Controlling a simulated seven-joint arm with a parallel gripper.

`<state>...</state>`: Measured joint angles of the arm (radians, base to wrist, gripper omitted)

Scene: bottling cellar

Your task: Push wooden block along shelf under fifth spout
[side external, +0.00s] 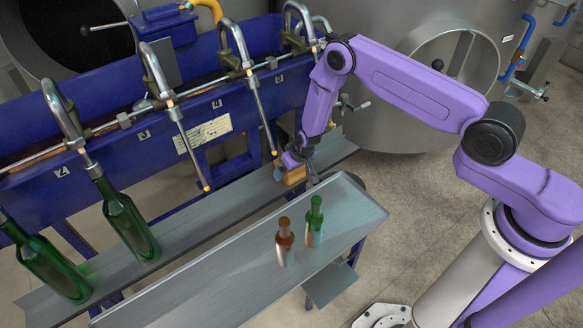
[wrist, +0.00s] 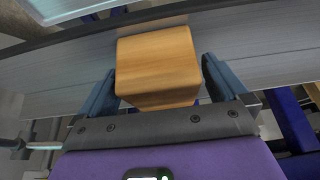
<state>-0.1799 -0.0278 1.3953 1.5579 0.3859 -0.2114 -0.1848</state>
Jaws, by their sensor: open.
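The wooden block (side external: 294,176), light brown, sits on the long grey shelf (side external: 190,222) below the spouts, toward the shelf's right part. My gripper (side external: 289,160) is down at the block. In the wrist view the block (wrist: 157,62) lies between my two open fingers (wrist: 160,82), one on each side; I cannot tell whether either touches it. Several curved metal spouts line the blue filling machine, including one near the middle (side external: 251,75) and one at left (side external: 62,110). A thin tube (side external: 266,122) hangs down close to the block. My arm partly covers the rightmost spouts.
Two large green bottles, one at far left (side external: 45,262) and one under the left spout (side external: 130,226), stand on the shelf. A front tray (side external: 190,285) holds a small brown bottle (side external: 284,240) and a small green one (side external: 314,222). The shelf between the large bottles and block is clear.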

